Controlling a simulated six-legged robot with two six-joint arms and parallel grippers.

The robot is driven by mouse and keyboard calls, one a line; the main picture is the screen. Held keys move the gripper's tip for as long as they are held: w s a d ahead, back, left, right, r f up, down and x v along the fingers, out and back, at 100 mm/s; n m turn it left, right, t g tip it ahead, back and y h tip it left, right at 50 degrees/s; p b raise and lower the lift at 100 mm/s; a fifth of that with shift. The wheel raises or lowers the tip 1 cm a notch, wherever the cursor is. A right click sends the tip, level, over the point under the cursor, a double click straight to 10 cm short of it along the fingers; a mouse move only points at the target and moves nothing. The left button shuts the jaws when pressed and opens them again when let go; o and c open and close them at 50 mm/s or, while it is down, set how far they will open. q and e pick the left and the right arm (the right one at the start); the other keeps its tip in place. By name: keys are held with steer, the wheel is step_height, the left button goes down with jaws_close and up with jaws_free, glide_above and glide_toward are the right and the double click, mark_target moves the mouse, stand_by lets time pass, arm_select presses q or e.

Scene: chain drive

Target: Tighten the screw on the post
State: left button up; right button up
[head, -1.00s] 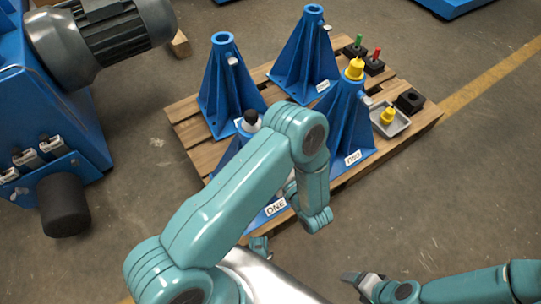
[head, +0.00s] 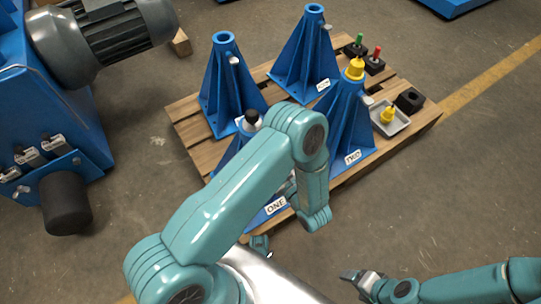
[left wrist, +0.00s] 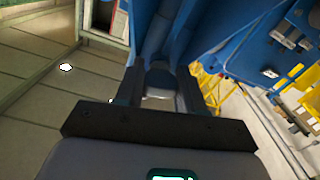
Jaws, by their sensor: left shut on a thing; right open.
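The blue post marked ONE (head: 274,207) stands at the near corner of the pallet, largely hidden behind my left arm. A black knob on a white collar (head: 250,118) tops it. In the left wrist view, my left gripper (left wrist: 160,80) is shut on a pale silvery piece (left wrist: 158,95), apparently the screw, close against the blue post (left wrist: 175,40). How far the screw sits in cannot be told. In the head view the arm hides this grip. My right gripper (head: 353,279) is open and empty, low over the floor, away from the posts.
Other blue posts (head: 305,55) stand on the wooden pallet (head: 187,107); one (head: 350,125) has a yellow top. A grey tray (head: 402,125) holds a yellow piece beside black blocks (head: 409,100). A blue machine with a motor (head: 115,35) is at left. Floor at right is clear.

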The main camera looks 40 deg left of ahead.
arm_select(q)
steer(key=shift+m, duration=0.6)
steer(key=o, duration=1)
steer(key=shift+o, duration=0.2)
arm_select(e)
steer(key=shift+r, duration=0.1)
